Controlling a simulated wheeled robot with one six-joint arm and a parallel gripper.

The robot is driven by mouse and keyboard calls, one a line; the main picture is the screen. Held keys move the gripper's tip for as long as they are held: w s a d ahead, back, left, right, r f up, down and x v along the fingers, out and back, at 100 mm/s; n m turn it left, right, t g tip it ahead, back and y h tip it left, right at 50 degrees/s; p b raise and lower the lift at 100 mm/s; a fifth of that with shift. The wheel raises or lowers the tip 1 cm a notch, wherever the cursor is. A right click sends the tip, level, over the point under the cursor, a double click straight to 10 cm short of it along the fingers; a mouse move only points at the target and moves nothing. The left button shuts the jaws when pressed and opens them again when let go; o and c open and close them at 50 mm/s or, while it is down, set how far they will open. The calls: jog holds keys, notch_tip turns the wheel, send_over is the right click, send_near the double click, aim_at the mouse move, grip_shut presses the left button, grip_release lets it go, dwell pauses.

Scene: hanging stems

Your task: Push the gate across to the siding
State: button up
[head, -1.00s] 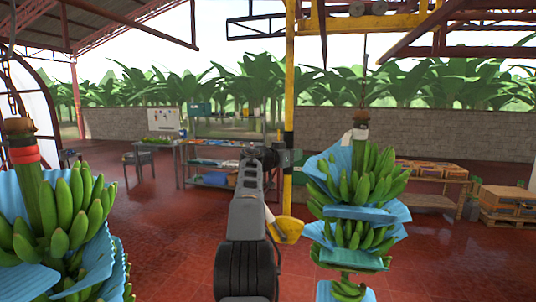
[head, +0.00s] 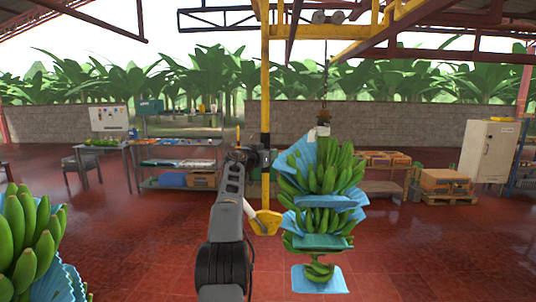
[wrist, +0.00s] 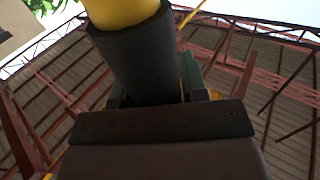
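In the head view a yellow bar (head: 265,85) hangs from the overhead yellow beams (head: 372,30), with a dark sleeve low on it. I take this bar for the gate's handle. My gripper (head: 264,158) is at the bar, at the sleeve's height. In the wrist view the dark sleeve (wrist: 142,62), with yellow above it, lies between my gripper's two green-grey pads (wrist: 153,90). The pads sit close on both sides of it and look shut on it. The siding rail cannot be clearly told among the overhead beams.
A banana bunch with blue sheets (head: 325,185) hangs from a chain just right of the bar. Another bunch (head: 30,240) is at the lower left. Shelves (head: 185,160), crates (head: 445,182) and a white fridge (head: 487,150) stand farther back. The red floor between is clear.

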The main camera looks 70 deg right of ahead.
jog(key=shift+o, duration=1.4)
jog(key=shift+w+d+f, duration=0.2)
jog(key=shift+w+f, duration=0.05)
jog(key=shift+w, duration=0.05)
jog(key=shift+o, duration=0.6)
jog(key=shift+s+a+r, duration=0.1)
jog(key=shift+s+r, duration=0.05)
jog(key=shift+s, duration=0.05)
jog(key=shift+w+a+b, duration=0.3)
jog(key=shift+a+b, duration=0.25)
jog(key=shift+b, duration=0.3)
jog(key=b+v, duration=0.8)
jog(key=v, duration=0.4)
jog(key=shift+a, duration=0.25)
jog(key=shift+w, duration=0.1)
